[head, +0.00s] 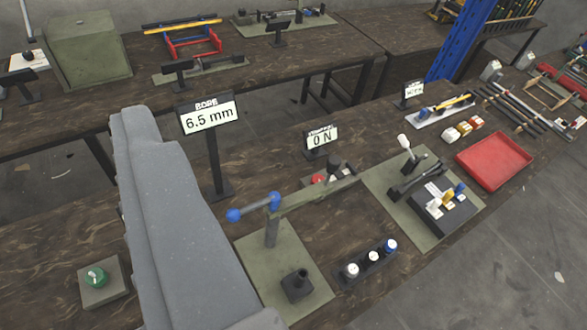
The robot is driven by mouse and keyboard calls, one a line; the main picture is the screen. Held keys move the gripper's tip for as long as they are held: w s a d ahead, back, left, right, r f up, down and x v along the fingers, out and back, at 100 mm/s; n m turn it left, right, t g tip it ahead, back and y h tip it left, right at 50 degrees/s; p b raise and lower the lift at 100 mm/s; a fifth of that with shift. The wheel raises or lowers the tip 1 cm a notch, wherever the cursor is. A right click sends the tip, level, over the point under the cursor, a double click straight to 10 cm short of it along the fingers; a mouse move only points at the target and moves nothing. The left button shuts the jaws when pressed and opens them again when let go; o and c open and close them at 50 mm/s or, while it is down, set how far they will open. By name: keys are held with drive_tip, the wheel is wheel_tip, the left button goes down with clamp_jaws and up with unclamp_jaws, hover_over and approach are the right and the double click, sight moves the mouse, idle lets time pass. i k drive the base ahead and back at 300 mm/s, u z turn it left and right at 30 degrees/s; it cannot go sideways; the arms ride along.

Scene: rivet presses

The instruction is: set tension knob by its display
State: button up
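A small display (322,138) on a black stand reads "0 N"; its header is too small to read surely. A green knob (95,277) with a light mark sits on a square grey-green base at lower left. I cannot tell from the picture which knob drives the "0 N" display. A large grey body, apparently my gripper (138,125), runs up the left middle, apart from both knobs in the picture. I cannot make out two separate fingertips.
A taller "BORE" display (208,117) reads 6.5 mm. The lever press (272,220) with blue grips stands between the grey body and a rack of small bottles (370,262). A fixture plate (443,232) and a red tray (494,160) lie right. Bare bench surrounds the green knob's base.

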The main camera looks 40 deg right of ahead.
sight(317, 178)
drive_tip(key=z, duration=1.05)
